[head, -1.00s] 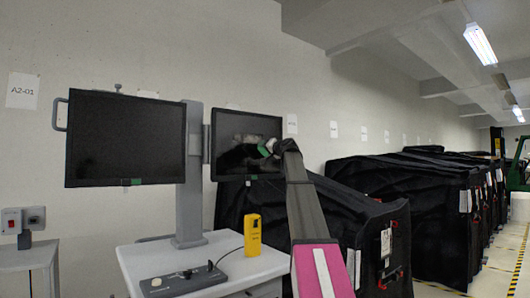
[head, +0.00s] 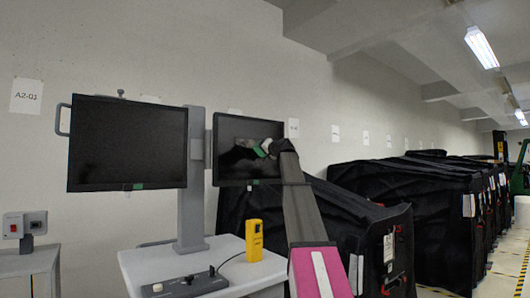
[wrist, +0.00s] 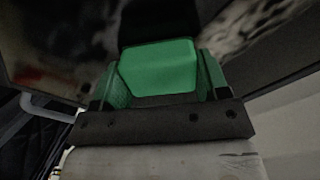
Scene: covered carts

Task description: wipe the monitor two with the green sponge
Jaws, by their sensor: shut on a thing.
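Two dark monitors stand on a grey post: a left monitor (head: 127,143) and a right monitor (head: 232,165). Each has a small green tag at its lower edge; I cannot read which is monitor two. My gripper (head: 263,148) is at the right part of the right monitor's screen, with my arm covering its right edge. In the wrist view my gripper (wrist: 158,85) is shut on the green sponge (wrist: 158,68), which sits between its green fingers. The sponge is up against or very near the dark screen; I cannot tell if it touches.
A white cart (head: 140,265) below the monitors holds a yellow device (head: 254,240) and a dark control panel (head: 188,284). Black covered carts (head: 345,235) stand to the right. A grey wall is behind, and a clear floor aisle lies at the far right.

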